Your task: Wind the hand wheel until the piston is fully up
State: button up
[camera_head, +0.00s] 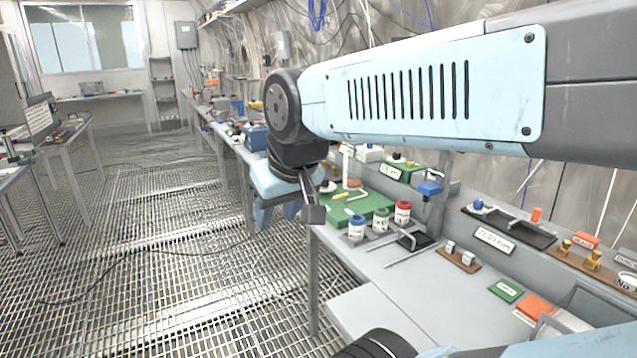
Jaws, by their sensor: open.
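My gripper (289,211) hangs from the arm at the picture's middle, pointing down, with light blue fingers and a grey block at its right. It is open, with nothing seen between the fingers, just left of the bench edge. I cannot make out a hand wheel for certain. A clear upright cylinder (348,165) with a reddish base stands behind a green board (352,208), right of my gripper; I cannot tell whether it holds the piston. My arm and gripper hide part of the bench there.
The long grey bench (385,285) runs along the right wall. A cable (135,258) lies on the grating floor (150,220), which is mostly clear at left.

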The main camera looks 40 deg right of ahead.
aim_at(326, 186)
jog(key=k, duration=1.05)
jog(key=u, duration=0.3)
jog(key=i, duration=2.05)
jog(key=z, duration=0.65)
